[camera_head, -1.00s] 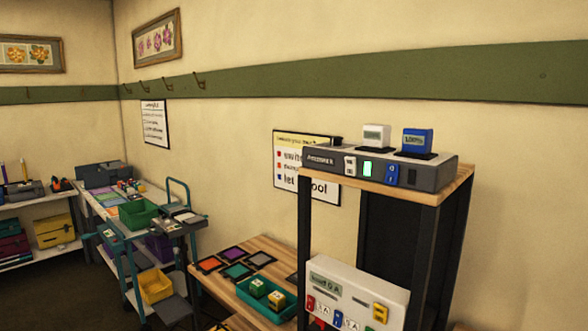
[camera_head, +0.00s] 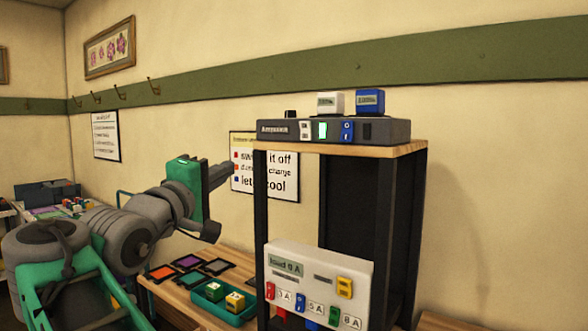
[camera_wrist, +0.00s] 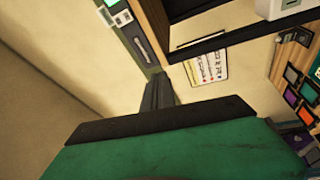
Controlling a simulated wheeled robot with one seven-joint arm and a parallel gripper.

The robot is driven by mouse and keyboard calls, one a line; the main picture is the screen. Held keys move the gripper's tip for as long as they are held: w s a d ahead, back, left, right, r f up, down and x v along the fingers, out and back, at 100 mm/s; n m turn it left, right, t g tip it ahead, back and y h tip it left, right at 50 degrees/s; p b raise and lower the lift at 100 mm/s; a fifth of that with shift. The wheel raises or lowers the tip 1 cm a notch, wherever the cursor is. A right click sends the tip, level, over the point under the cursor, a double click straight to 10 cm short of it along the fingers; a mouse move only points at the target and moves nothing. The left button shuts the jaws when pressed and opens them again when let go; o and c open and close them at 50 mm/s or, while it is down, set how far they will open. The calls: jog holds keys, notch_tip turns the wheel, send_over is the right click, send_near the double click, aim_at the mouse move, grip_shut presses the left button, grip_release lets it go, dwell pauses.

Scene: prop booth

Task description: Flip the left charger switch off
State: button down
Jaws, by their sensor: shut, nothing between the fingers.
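The charger (camera_head: 390,131) is a dark grey box on top of the tall shelf in the head view. Its front has a white left switch (camera_head: 305,130), a green-lit window (camera_head: 323,130), a blue switch (camera_head: 347,131) and a dark window. A white block (camera_head: 330,102) and a blue block (camera_head: 370,101) stand on it. My gripper (camera_head: 226,170) is shut and empty, left of the charger, a little lower and apart from it. In the wrist view my shut fingers (camera_wrist: 158,84) point toward the wall; the charger's left end (camera_wrist: 141,47) and white switch (camera_wrist: 122,18) show at upper left.
A white load panel (camera_head: 318,290) with coloured switches sits lower on the shelf. The shelf's wooden top (camera_head: 400,150) juts out under the charger. A low table (camera_head: 165,292) holds a teal tray (camera_head: 233,316) with blocks. A wall poster (camera_head: 270,190) hangs behind.

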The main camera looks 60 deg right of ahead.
jog(key=s+r+m+g+h, duration=0.1)
jog(key=s+r+g, duration=0.2)
jog(key=s+g, duration=0.2)
jog(key=shift+s+g+h, duration=0.3)
jog(key=shift+s, duration=0.55)
jog(key=shift+r, duration=0.1)
jog(key=p, duration=0.6)
send_near(302, 125)
jog(key=x, duration=0.6)
jog(key=shift+a, duration=0.1)
jog(key=shift+d+r, duration=0.1)
jog(key=shift+d, duration=0.4)
jog(key=shift+s, duration=0.1)
